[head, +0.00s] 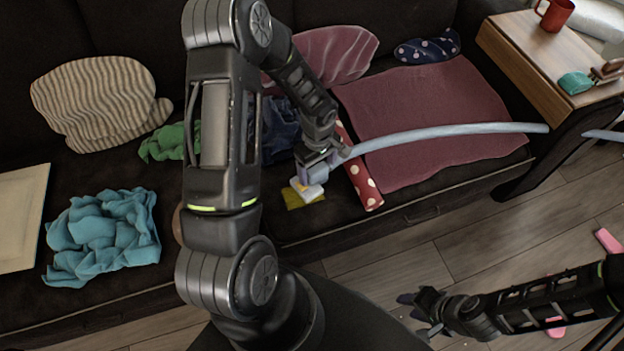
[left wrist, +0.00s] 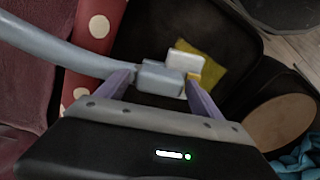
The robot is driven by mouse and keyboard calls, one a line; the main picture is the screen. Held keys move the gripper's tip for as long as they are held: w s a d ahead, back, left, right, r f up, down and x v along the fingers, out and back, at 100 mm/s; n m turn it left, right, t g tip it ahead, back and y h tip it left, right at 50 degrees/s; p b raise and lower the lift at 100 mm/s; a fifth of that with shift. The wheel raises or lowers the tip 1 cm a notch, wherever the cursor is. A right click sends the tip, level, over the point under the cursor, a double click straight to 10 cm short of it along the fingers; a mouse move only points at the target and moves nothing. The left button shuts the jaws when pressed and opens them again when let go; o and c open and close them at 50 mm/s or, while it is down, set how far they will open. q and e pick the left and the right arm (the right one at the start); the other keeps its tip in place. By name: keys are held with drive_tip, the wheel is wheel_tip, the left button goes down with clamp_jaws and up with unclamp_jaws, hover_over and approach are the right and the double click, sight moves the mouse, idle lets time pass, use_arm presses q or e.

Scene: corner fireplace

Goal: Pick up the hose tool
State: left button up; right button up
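The hose tool (head: 440,133) is a pale blue-grey hose with a blocky grey head. The hose arcs from my left gripper (head: 322,170) over the sofa seat to the right. In the left wrist view, the grey head (left wrist: 160,78) sits between the two purple fingertips, which touch it on both sides, so the gripper is shut on it. A white block (left wrist: 185,62) shows just beyond the head, over a yellow cloth (left wrist: 212,66). My right gripper (head: 418,312) is low at the lower right, empty, with its fingers apart.
A red polka-dot roll (head: 364,188) lies beside my left gripper. A burgundy cloth (head: 430,105) covers the right seat. A teal cloth (head: 103,235) and striped cushion (head: 95,100) lie left. A wooden side table (head: 530,55) holds a red mug (head: 555,14). Pink items lie on the floor.

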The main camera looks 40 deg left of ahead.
use_arm(q)
clamp_jaws()
wheel_tip(320, 180, up, 10)
drive_tip(key=shift+r+p, duration=0.1)
drive_tip(key=shift+p, duration=0.55)
idle(0.4)
idle(0.4)
drive_tip(key=shift+c, duration=2.1)
unclamp_jaws()
drive_tip(key=c, duration=0.7)
drive_tip(key=shift+r, duration=0.1)
drive_tip(key=shift+c, duration=0.7)
wheel_tip(320, 180, up, 9)
drive_tip(key=p, duration=0.6)
